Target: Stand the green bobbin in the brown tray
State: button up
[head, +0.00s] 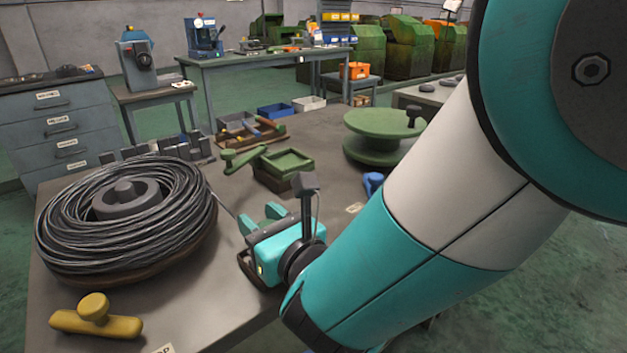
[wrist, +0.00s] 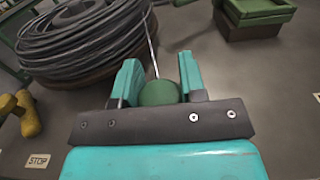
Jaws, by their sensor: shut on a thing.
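My gripper (head: 262,218) is low over the near part of the grey table, just right of the wire coil. In the wrist view its teal fingers (wrist: 158,78) are shut on the green bobbin (wrist: 158,93), whose rounded green end shows between them. The bobbin's lower part is hidden, and I cannot tell whether it touches the table. In the head view the gripper hides it. A brown tray (head: 232,140) with hand tools in it lies farther back on the table, beyond a green T-shaped piece.
The large wire coil (head: 75,225) stands close left of my gripper. A yellow T-shaped piece (head: 95,318) lies at front left. Beyond are the green T-shaped piece (head: 240,158), a green box (head: 286,163), a green reel (head: 385,125) and a blue piece (head: 373,183).

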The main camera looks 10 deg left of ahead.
jog(key=o, duration=1)
jog(key=shift+f, duration=0.1)
jog(key=shift+c, duration=0.2)
jog(key=shift+r, duration=0.25)
jog(key=b+v, duration=1)
jog(key=v, duration=0.2)
jog(key=shift+b, duration=0.4)
